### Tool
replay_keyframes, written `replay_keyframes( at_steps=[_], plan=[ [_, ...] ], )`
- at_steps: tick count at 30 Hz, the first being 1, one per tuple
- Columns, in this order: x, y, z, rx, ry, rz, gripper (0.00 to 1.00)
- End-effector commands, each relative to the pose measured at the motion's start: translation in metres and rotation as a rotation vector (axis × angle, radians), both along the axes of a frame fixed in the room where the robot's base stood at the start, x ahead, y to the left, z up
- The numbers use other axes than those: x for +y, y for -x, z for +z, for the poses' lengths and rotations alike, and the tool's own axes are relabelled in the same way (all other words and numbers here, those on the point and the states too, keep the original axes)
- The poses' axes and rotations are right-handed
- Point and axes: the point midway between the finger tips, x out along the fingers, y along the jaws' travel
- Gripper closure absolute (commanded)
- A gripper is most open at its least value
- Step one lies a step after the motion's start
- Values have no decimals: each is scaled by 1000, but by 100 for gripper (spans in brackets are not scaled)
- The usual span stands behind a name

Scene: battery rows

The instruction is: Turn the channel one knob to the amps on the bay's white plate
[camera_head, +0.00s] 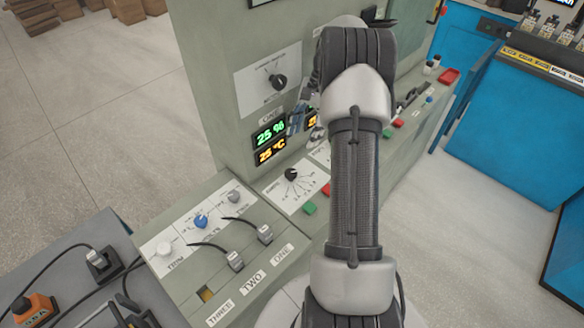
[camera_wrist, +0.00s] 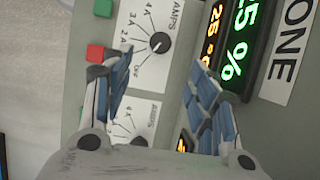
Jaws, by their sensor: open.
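The channel one knob (camera_wrist: 158,42) is black and round, on a white AMPS dial plate (camera_wrist: 150,72) in the wrist view. Its pale pointer mark seems to face the lower left; I cannot tell exactly which number it meets. In the head view the knob (camera_head: 291,175) sits below the lit displays. My gripper (camera_wrist: 163,75) is open and empty, its blue-padded fingers apart and the knob beyond their tips. A ONE label (camera_wrist: 289,40) is beside the displays. I cannot identify the bay's white plate with its amps figure.
Green (camera_wrist: 103,7) and red (camera_wrist: 97,53) buttons border the dial. A second AMPS plate (camera_wrist: 118,122) is partly hidden by the gripper. Lit displays (camera_head: 270,142) stand above the knob. Plugs, cables and labels ONE (camera_head: 281,253), TWO and THREE lie on the lower-left panel.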

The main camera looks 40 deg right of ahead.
Motion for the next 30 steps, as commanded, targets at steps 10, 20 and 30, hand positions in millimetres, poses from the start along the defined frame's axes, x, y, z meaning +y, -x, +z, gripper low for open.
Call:
replay_keyframes(
  at_steps=[10,20,30],
  plan=[
    [31,3,-75,2,-2,3,46],
    [49,4,-119,0,0,1,46],
    [52,4,-125,-1,1,2,46]
  ],
)
